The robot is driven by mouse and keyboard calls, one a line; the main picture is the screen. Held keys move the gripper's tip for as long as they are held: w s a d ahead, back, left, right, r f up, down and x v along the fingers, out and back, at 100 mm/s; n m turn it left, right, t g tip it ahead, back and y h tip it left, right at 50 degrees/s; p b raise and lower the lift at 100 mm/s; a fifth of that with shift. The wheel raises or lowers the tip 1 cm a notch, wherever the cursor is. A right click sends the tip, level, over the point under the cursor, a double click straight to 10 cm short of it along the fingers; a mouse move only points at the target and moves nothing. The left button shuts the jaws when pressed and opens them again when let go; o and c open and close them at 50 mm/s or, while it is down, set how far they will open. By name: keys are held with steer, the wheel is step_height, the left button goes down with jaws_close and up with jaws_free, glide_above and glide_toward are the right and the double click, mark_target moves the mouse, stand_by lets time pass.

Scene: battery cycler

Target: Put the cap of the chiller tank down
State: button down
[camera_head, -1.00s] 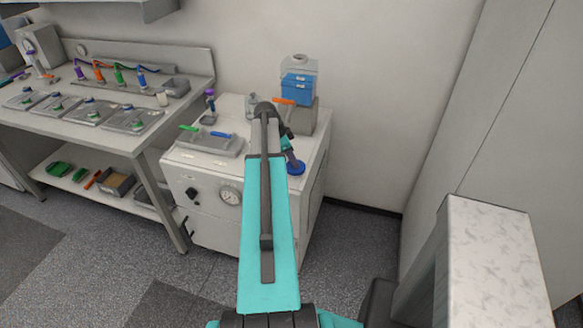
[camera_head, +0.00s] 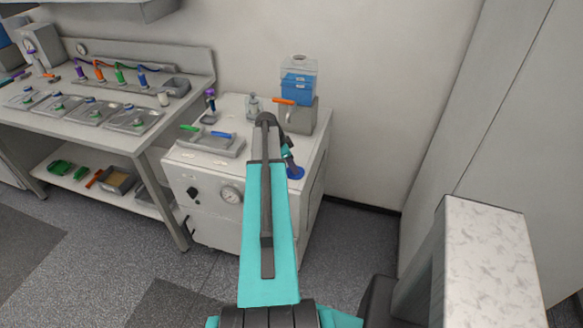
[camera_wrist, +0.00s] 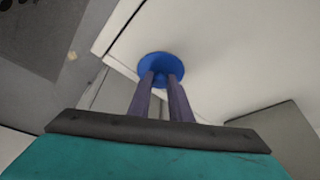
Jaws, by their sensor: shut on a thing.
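My gripper (camera_wrist: 161,80) is shut on a blue round cap (camera_wrist: 160,62). The cap also shows in the head view (camera_head: 296,174), near the right front edge of the white chiller cabinet's top (camera_head: 311,150). In the wrist view the cap lies flat between the two fingertips, with the white top behind it. I cannot tell whether it touches the top. A clear tank with blue liquid (camera_head: 298,88) stands at the back of the cabinet. My arm hides part of the cabinet top.
A grey box with an orange handle (camera_head: 301,118) stands by the tank. A grey tray (camera_head: 212,147) with green and blue handles lies at the left of the cabinet top. A small bottle (camera_head: 252,107) stands at the back. A bench (camera_head: 120,144) is further left.

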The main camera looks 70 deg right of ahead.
steer(key=c, duration=1.6)
jaws_free()
steer(key=shift+f, duration=0.1)
steer(key=shift+b+v, duration=2.1)
steer(key=shift+v, duration=4)
steer(key=shift+w, duration=0.1)
